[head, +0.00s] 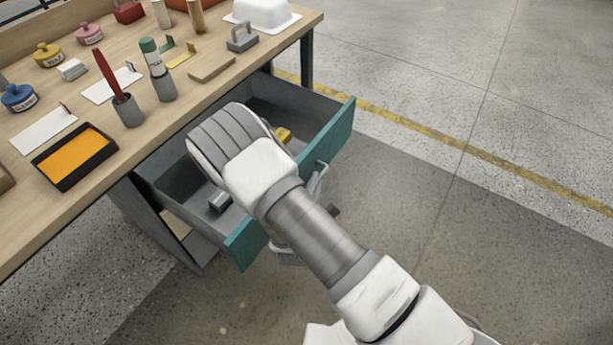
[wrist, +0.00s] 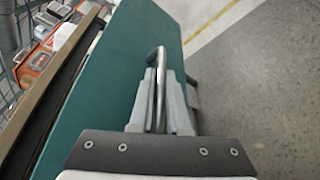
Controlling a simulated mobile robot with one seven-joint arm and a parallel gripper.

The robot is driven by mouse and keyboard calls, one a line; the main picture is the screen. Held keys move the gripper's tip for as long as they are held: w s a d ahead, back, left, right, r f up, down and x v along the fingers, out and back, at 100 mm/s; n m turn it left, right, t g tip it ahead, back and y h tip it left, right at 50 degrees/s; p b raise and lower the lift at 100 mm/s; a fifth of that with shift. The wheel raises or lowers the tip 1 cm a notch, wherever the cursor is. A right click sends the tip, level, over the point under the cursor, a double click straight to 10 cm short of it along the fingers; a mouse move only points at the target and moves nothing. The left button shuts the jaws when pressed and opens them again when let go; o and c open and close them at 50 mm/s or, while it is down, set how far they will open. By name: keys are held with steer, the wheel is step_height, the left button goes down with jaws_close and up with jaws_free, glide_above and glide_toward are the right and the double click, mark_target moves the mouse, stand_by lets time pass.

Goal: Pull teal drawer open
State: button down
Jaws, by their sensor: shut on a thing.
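The teal drawer (head: 337,132) stands pulled out from under the workbench, its grey inside showing in the head view. Its teal front fills the middle of the wrist view (wrist: 105,85). A metal bar handle (wrist: 161,58) sticks out from that front. My gripper (wrist: 162,88) is shut on the handle, with one finger on each side of the bar. In the head view my arm covers the middle of the drawer front and most of the gripper. A yellow item (head: 284,135) and a grey cylinder (head: 220,201) lie inside the drawer.
The wooden workbench top (head: 205,100) holds an orange-filled black tray (head: 75,155), cups with tools, small labelled pots and a white tub shape (head: 264,13). Open concrete floor (head: 480,180) with a yellow line lies to the right. A wire basket (wrist: 40,22) shows at the wrist view's left.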

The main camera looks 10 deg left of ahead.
steer(key=shift+s+d, duration=0.15)
steer(key=shift+d, duration=0.05)
steer(key=c, duration=0.9)
jaws_free()
steer(key=p+v, duration=0.2)
steer(key=v, duration=1.5)
steer(key=shift+s+p, duration=0.25)
steer(key=shift+p, duration=0.1)
